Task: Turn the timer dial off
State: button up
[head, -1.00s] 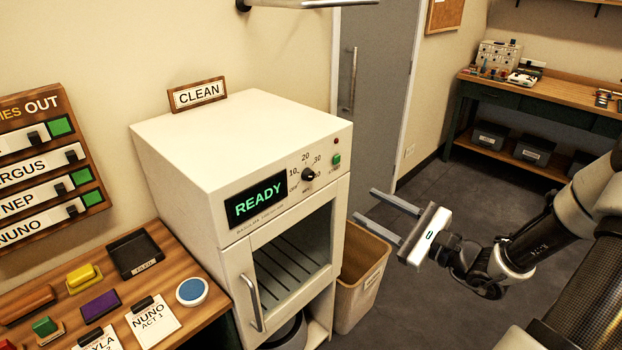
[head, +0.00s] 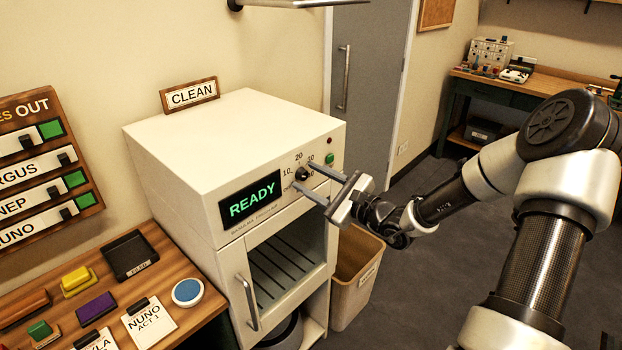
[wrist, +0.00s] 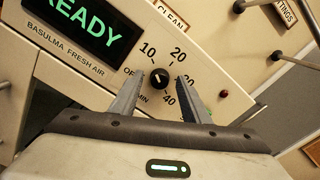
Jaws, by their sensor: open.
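The timer dial (head: 302,174) is a small black knob on the front panel of the white cabinet (head: 180,150). It also shows in the wrist view (wrist: 159,79), ringed by OFF, 10, 20, 40 and MIN markings. A pale mark on it seems to point up-left, but the exact setting is hard to read. My gripper (head: 304,175) is open in front of the panel, one finger on each side of the dial. Its fingers frame the dial in the wrist view (wrist: 161,76); contact is not clear. The right finger partly hides the 30 marking.
A green-lit display (head: 249,199) reads READY left of the dial. A green button (head: 329,158) and red lamp (head: 330,141) are at the panel's right. A glass door with handle (head: 248,301) is below. A beige bin (head: 355,285) stands beside the cabinet.

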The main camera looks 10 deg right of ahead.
jog(key=c, duration=1)
jog(key=shift+c, duration=0.2)
jog(key=shift+f+n+b, duration=0.1)
jog(key=shift+n+b, duration=0.2)
jog(key=shift+b, duration=0.15)
